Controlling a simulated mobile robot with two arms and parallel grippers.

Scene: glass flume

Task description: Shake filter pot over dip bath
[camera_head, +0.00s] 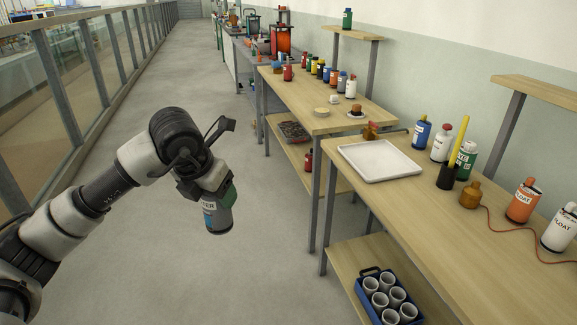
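My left gripper (207,192) comes in from the left and is shut on a pot with a green upper part and a grey-blue body, the filter pot (218,216). Its label is partly hidden and ends in "TER". The pot hangs over the bare floor, left of the tables, slightly tilted. A shallow white tray (380,160) lies on the near table, right of the pot and apart from it. It looks empty; I cannot tell whether it is the dip bath. My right gripper is out of view.
The near table (450,222) carries several bottles, a black cup (446,177) with a yellow stick, and a red cord. A blue crate (389,296) of white cups sits on its lower shelf. A glass-panelled rail (75,75) runs along the left. The aisle floor is clear.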

